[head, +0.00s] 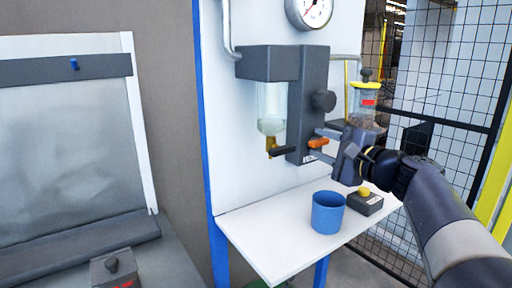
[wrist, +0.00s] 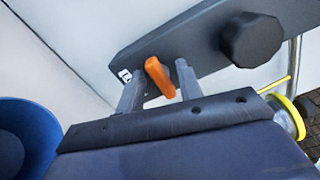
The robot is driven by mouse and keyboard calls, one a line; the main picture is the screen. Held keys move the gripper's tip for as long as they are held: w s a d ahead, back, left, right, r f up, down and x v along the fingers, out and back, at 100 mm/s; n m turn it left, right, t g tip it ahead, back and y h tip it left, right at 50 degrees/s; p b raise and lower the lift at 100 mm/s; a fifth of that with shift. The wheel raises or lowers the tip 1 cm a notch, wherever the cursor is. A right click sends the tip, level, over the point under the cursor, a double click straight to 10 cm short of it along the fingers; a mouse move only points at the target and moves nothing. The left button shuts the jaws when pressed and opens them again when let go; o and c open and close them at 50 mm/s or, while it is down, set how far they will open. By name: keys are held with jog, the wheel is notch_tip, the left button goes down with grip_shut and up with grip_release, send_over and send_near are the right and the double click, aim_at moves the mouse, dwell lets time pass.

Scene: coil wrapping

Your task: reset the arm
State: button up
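My gripper (head: 313,142) is in front of the dark grey block on the white panel, at the right of the head view. In the wrist view its two fingers (wrist: 158,82) are apart, one on each side of an orange lever (wrist: 160,78). The lever also shows in the head view (head: 319,143), between the fingers. Gaps show beside it, so the gripper looks open and not clamped; I cannot tell whether either finger touches it. My arm reaches in from the lower right.
A blue cup (head: 328,213) and a small box with a yellow button (head: 365,200) stand on the white shelf (head: 268,249) below. A dark knob (head: 324,101), a clear bowl (head: 270,108) and a yellow-lidded jar (head: 366,100) are close by. A mesh fence (head: 455,75) stands at right.

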jog(key=shift+r+m+p, duration=0.15)
jog(key=shift+m+p, duration=0.85)
jog(key=shift+p, duration=0.65)
jog(key=shift+r+m+p, duration=0.15)
jog(key=shift+m+p, duration=0.85)
jog(key=shift+p, duration=0.6)
jog(key=shift+f+m+p, duration=0.1)
jog(key=shift+m+p, duration=0.4)
jog(key=shift+p, duration=0.3)
jog(key=shift+f, duration=0.1)
